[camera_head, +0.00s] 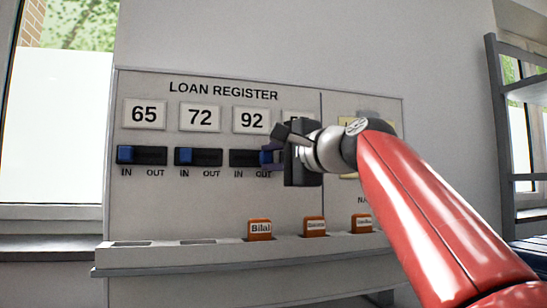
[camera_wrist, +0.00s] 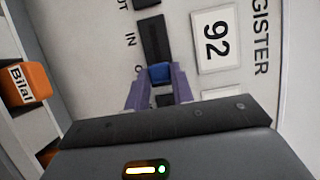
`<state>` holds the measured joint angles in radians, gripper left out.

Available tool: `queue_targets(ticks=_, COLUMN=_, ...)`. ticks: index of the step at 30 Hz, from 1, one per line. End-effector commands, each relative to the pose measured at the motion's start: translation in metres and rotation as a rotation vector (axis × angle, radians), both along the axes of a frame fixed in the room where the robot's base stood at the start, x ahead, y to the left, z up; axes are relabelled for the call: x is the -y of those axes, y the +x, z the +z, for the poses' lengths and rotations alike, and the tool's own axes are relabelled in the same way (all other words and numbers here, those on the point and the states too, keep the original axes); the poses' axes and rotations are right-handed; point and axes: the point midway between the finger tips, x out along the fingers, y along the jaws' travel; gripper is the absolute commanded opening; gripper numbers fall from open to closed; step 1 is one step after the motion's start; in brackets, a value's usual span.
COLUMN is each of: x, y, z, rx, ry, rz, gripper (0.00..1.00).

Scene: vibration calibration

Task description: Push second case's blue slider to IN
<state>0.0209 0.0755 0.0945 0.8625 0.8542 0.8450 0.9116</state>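The LOAN REGISTER board (camera_head: 220,220) carries number plates above blue sliders. The second case, plate 72 (camera_head: 200,117), has its blue slider (camera_head: 184,157) at the left, IN end of its dark slot. My gripper (camera_head: 270,146) is at the right, OUT end of the slot under plate 92 (camera_head: 252,120). In the wrist view, my gripper's purple fingers (camera_wrist: 159,85) stand apart on both sides of a blue slider (camera_wrist: 160,73) at that OUT end. Whether they touch it is unclear. The second case's slider is outside the wrist view.
Plate 65 (camera_head: 144,114) has its blue slider (camera_head: 125,154) at IN. Orange name blocks, one reading Bilal (camera_head: 260,229), stand on the ledge (camera_head: 220,255) below. A shelf frame (camera_head: 492,120) is at right.

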Motion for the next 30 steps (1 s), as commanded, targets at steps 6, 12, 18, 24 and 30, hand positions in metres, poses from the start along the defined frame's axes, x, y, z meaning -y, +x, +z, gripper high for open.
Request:
queue_targets(ticks=6, x=0.000, y=0.000, z=0.000, rx=-0.001, ry=-0.001, rz=0.000, gripper=0.00)
queue_targets(ticks=12, x=-0.004, y=-0.001, z=0.001, rx=-0.002, ry=-0.001, rz=0.002, gripper=0.00)
queue_targets(ticks=18, x=-0.038, y=-0.011, z=0.002, rx=-0.003, ry=-0.001, rz=0.005, gripper=0.00)
queue_targets(ticks=24, x=-0.051, y=-0.015, z=0.000, rx=-0.002, ry=-0.001, rz=0.003, gripper=0.00)
queue_targets(ticks=30, x=-0.052, y=-0.015, z=0.000, rx=-0.001, ry=-0.001, rz=0.004, gripper=0.00)
